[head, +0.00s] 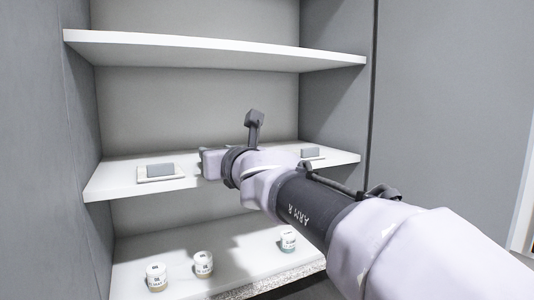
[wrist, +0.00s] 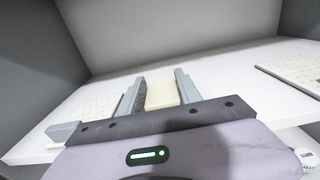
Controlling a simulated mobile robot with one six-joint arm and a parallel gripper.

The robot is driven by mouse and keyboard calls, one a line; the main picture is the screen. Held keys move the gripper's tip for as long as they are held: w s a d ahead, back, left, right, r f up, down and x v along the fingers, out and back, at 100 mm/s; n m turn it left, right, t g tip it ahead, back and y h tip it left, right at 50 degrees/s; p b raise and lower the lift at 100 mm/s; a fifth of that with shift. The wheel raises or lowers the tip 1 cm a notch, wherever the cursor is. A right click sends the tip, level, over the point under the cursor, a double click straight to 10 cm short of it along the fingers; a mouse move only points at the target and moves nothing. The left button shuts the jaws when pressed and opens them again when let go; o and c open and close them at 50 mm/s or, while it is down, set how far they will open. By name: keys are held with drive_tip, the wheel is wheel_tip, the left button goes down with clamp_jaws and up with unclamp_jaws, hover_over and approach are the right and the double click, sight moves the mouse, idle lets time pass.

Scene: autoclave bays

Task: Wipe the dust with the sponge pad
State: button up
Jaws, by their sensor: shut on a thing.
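My gripper (wrist: 160,85) is shut on a cream sponge pad (wrist: 161,95), which sits between its two grey fingers in the wrist view. The gripper is over the middle shelf (wrist: 215,75), between two flat trays. In the head view my gripper (head: 212,162) reaches the middle shelf (head: 110,181) from the right, and my wrist hides the pad. I cannot tell whether the pad touches the shelf. I cannot clearly make out dust on the middle shelf.
An upper shelf (head: 200,48) is overhead. Several labelled jars, including a left one (head: 156,277), stand on the bottom shelf (head: 220,235).

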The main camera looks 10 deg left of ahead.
drive_tip(key=shift+w+d+p, duration=0.3)
drive_tip(key=shift+w+d, duration=0.6)
drive_tip(key=shift+d, duration=0.3)
drive_tip(key=shift+w+d+f, duration=0.1)
drive_tip(key=shift+w+d, duration=0.3)
drive_tip(key=shift+d, duration=0.2)
drive_tip(key=shift+w+d, duration=0.4)
drive_tip(key=shift+d, duration=0.15)
drive_tip(key=shift+w+d, duration=0.1)
drive_tip(key=shift+w+d+p, duration=0.5)
drive_tip(key=shift+w+d, duration=0.35)
drive_tip(key=shift+d, duration=0.25)
drive_tip(key=shift+w+d, duration=0.1)
drive_tip(key=shift+d, duration=0.05)
drive_tip(key=shift+w+d+p, duration=0.45)
drive_tip(key=shift+w+d, duration=0.4)
drive_tip(key=shift+d, duration=0.25)
